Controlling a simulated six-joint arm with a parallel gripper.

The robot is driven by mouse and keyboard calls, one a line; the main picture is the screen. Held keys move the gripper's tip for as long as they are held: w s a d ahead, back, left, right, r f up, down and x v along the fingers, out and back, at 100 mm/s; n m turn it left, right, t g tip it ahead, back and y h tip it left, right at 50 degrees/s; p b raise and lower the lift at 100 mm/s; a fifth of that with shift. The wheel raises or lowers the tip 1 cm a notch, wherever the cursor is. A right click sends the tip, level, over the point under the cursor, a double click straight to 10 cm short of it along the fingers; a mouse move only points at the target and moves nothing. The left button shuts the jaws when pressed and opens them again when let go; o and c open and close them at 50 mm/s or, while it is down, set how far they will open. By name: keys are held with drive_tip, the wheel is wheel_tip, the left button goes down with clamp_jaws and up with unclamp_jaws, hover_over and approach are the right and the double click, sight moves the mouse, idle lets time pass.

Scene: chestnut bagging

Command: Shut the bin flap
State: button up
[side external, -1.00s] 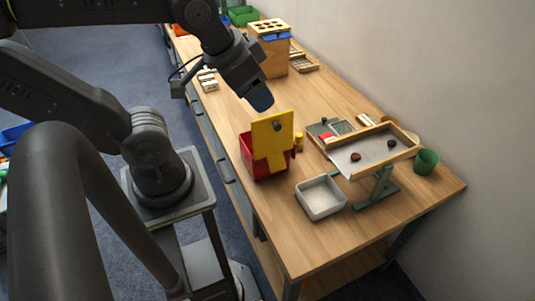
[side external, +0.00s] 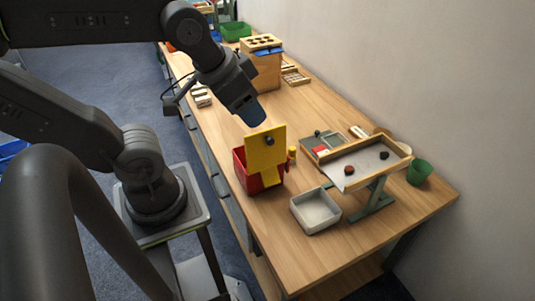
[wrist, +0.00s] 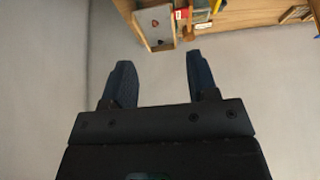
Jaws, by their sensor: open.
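The red bin (side external: 239,168) stands on the wooden table. Its yellow flap (side external: 262,146) stands raised, as an upright panel with a dark knob near its top and a narrower part below. My gripper (side external: 256,118) is just above the flap's top edge in the side view, pointing down toward it. Whether they touch cannot be told from this angle. In the wrist view my gripper (wrist: 160,62) is open, with two dark blue fingers well apart and nothing between them. The bin's inside is mostly hidden.
A pale square tray (side external: 315,210) stands in front of the bin to the right. Beyond it are a raised wooden sorting tray (side external: 372,163) with dark round pieces and a green cup (side external: 419,171). A wooden box (side external: 262,66) stands farther back.

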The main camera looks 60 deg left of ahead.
drive_tip(key=shift+w+f+m+g, duration=0.1)
drive_tip(key=shift+f+m+g, duration=0.15)
drive_tip(key=shift+m+g, duration=0.15)
drive_tip(key=shift+c, duration=1.4)
drive_tip(key=f+m+g+y, duration=0.1)
drive_tip(key=w+f+m+g+y, duration=0.1)
drive_tip(key=m+g, duration=0.1)
drive_tip(key=w+d+f+m+g+y, duration=0.1)
drive_tip(key=f+m, duration=0.1)
drive_tip(key=shift+w+g, duration=0.1)
drive_tip(key=shift+g, duration=0.2)
drive_tip(key=c, duration=0.6)
drive_tip(key=f+m+y, duration=0.1)
drive_tip(key=w+d+f+m+g+y, duration=0.1)
drive_tip(key=m+y, duration=0.1)
drive_tip(key=w+f+m+g+y, duration=0.1)
drive_tip(key=shift+w+d+f+m, duration=0.2)
drive_tip(key=shift+d+f+m, duration=0.05)
drive_tip(key=shift+m, duration=0.05)
clamp_jaws()
drive_tip(key=m+t+y, duration=0.2)
drive_tip(key=m+y, duration=0.6)
drive_tip(key=y, duration=0.1)
approach(271, 142)
drive_tip(key=a, duration=0.3)
drive_tip(key=a+f, duration=0.1)
drive_tip(key=a, duration=0.3)
drive_tip(key=shift+a+f, duration=0.2)
